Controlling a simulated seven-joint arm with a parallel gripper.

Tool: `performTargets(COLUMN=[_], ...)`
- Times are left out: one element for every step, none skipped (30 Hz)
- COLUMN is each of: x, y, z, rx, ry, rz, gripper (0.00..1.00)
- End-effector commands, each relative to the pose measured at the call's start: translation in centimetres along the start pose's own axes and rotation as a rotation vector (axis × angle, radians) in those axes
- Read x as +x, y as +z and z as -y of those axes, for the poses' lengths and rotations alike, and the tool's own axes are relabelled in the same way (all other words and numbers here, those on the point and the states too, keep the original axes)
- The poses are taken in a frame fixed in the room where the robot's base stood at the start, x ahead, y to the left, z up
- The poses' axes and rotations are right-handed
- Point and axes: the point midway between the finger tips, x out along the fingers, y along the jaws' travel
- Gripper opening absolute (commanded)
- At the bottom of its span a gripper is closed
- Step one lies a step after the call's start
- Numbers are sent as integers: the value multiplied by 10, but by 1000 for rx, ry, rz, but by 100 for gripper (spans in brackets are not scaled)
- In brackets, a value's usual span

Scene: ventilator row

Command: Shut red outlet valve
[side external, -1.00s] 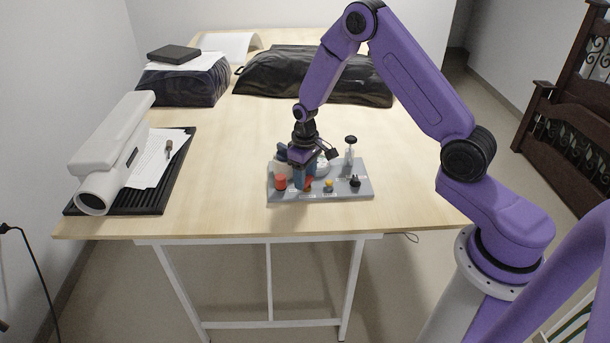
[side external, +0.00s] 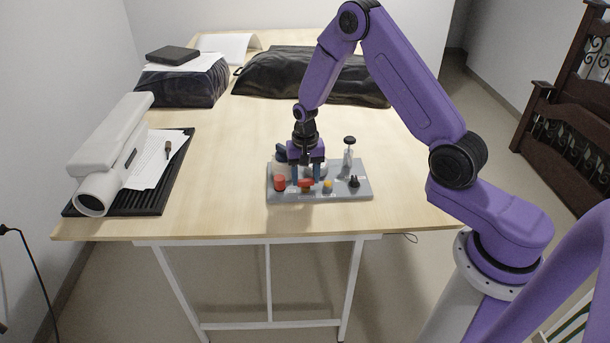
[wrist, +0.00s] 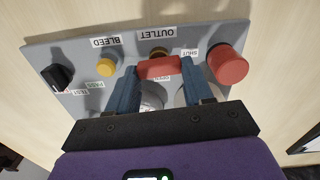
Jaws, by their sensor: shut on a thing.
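The red outlet valve handle (wrist: 160,68) sits in front of a brass fitting (wrist: 158,52) by the OUTLET label in the wrist view. My gripper (wrist: 159,72) is shut on the handle, one blue finger at each end. In the side view my gripper (side external: 306,178) points down over the grey panel (side external: 345,195), with the red handle (side external: 306,184) between its fingertips.
A round red knob (side external: 280,183) stands close left of my gripper. A yellow knob (side external: 328,186) and a black knob (side external: 354,182) stand to the right. A black-topped post (side external: 349,150) rises behind. The table front and right are clear.

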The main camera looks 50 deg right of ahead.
Motion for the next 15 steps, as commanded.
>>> performTargets(x=[0, 0, 0, 0, 0, 0, 0, 0, 0, 0, 0, 0, 0, 0, 0], y=[0, 0, 0, 0, 0, 0, 0, 0, 1, 1, 1, 1, 1, 1, 1], z=[0, 0, 0, 0, 0, 0, 0, 0, 0, 0, 0, 0, 0, 0, 0], rx=[22, 33, 48, 58, 65, 75, 81, 87, 92, 95, 97, 100, 101, 102, 103], ry=[1, 1, 1, 1, 1, 1, 1, 1, 1, 1, 1, 1, 1, 1, 1], rz=[1, 1, 1, 1, 1, 1, 1, 1, 2, 2, 2, 2, 2, 2, 2], gripper=[21, 21, 21, 21, 21, 21, 21, 21, 21, 21, 21, 21, 21, 21, 21])
